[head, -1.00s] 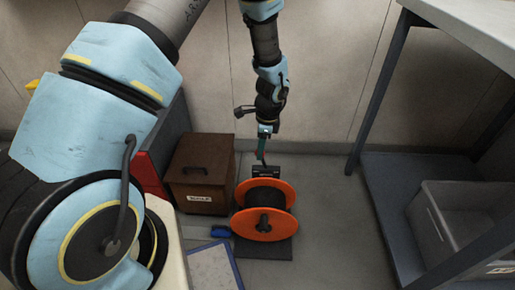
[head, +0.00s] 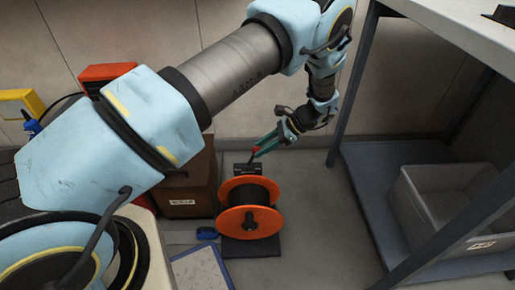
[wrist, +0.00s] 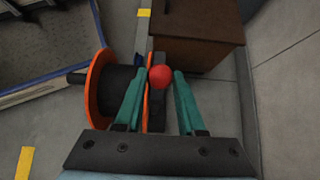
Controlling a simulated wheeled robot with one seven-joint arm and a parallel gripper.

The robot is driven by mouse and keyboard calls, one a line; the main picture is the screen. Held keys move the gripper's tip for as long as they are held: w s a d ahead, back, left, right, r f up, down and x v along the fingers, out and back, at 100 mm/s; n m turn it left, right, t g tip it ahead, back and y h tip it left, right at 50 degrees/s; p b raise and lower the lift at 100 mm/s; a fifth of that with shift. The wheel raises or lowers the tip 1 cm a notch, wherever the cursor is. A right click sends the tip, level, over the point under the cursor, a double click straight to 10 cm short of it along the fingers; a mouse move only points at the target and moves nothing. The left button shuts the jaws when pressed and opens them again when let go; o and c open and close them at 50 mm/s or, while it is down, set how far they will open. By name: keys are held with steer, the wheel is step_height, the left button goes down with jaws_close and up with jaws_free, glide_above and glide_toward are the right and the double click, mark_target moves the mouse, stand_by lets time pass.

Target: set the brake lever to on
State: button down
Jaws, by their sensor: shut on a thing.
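The brake lever is a short dark stick with a red knob (head: 255,150), standing behind the orange-flanged cable reel (head: 236,223) at a dark bracket (head: 246,169). The lever leans slightly right in the head view. My gripper (head: 257,151) reaches down to it from the upper right, its green fingers at the knob. In the wrist view the red knob (wrist: 161,76) sits between the fingertips of my gripper (wrist: 160,75), which is shut on it. The knob and fingers hide most of the lever there.
A brown box (head: 190,197) stands close left of the reel. A blue-edged board (head: 203,270) lies in front. A metal bench with a grey bin (head: 425,215) on its lower shelf stands at the right. Floor between reel and bench is clear.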

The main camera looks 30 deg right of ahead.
steer(key=shift+s+d+f, duration=0.1)
steer(key=shift+d, duration=0.1)
stand_by(0.4)
steer(key=c, duration=0.5)
jaws_free()
steer(key=v, duration=1)
steer(key=shift+s+d, duration=0.2)
steer(key=shift+d, duration=0.2)
